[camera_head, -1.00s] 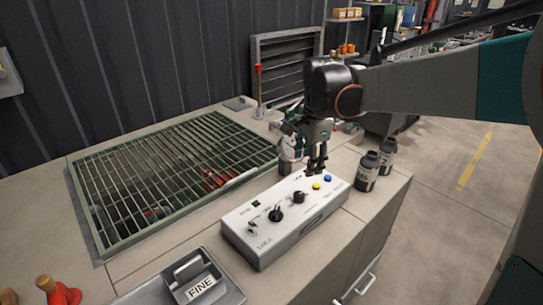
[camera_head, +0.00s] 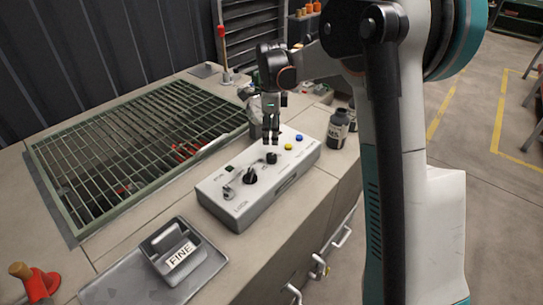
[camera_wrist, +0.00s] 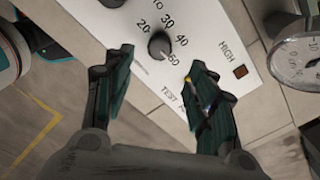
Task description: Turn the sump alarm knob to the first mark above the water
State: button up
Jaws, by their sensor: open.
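A pale control box (camera_head: 238,212) sits on the counter, with a black knob (camera_head: 250,176) at its middle and a second black knob (camera_head: 271,157) nearer the buttons. My gripper (camera_head: 271,140) points down just above this second knob. In the wrist view a dark round knob (camera_wrist: 159,45) has a scale reading 20, 30, 40 and 50 beside it. My open fingers (camera_wrist: 160,62) stand either side of its near edge, apart from it. The knob's pointer is hard to read. The sump grate (camera_head: 140,145) lies left of the box; the water level is not clear.
A yellow button (camera_head: 288,147) and a blue button (camera_head: 298,138) are close to the knob. A tray marked FINE (camera_head: 182,257) is in front. A round gauge (camera_wrist: 297,55) shows in the wrist view.

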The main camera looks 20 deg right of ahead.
aim_at(272, 155)
notch_tip(272, 155, down, 10)
jog(key=b, duration=0.3)
jog(key=shift+r, duration=0.2)
jog(key=c, duration=1)
